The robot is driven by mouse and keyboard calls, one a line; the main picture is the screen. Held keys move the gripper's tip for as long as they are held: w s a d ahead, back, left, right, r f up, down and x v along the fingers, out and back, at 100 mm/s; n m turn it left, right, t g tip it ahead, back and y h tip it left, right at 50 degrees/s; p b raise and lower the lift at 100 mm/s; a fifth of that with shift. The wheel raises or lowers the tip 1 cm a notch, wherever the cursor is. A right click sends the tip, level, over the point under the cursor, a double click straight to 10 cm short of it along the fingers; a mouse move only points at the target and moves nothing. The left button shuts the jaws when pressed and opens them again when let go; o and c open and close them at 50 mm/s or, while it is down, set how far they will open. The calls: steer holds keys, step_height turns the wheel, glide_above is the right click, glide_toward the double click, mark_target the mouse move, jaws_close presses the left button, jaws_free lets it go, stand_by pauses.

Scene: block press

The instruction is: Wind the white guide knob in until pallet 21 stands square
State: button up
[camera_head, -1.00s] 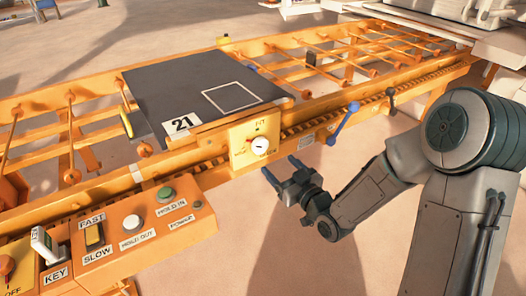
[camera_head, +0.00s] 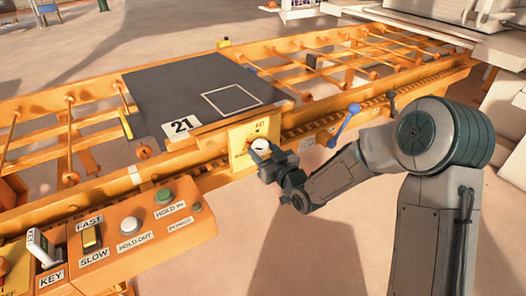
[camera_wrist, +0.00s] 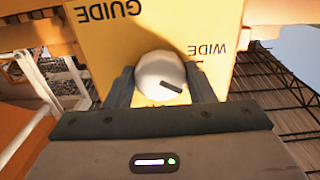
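Pallet 21 (camera_head: 165,90) is a dark flat board with a white "21" label and a white square outline, lying on the orange roller conveyor. The white guide knob (camera_head: 260,145) sits on a yellow plate (camera_head: 238,135) on the conveyor's near side. In the wrist view the round knob (camera_wrist: 160,76) carries a short dark mark at its lower right. My gripper (camera_head: 264,152) is at the knob, one finger on each side. Its fingers look open around the knob; any contact is unclear.
The yellow plate reads "GUIDE" and "WIDE" in the wrist view. An orange control box (camera_head: 140,258) with FAST/SLOW, HOLD OUT and HOLD IN controls stands at lower left. A blue lever (camera_head: 343,125) and a dark lever (camera_head: 391,103) stick out right of the knob, near my arm.

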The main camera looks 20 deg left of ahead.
steer(key=c, duration=0.3)
steer(key=shift+m, duration=1.7)
steer(key=shift+c, duration=0.2)
steer(key=o, duration=1)
steer(key=shift+c, duration=0.2)
steer(key=shift+s, duration=0.1)
steer(key=p+v, duration=0.1)
steer(key=v, duration=1.2)
steer(key=shift+s+d+p, duration=0.2)
steer(key=shift+d+p, duration=0.05)
steer(key=shift+p, duration=0.15)
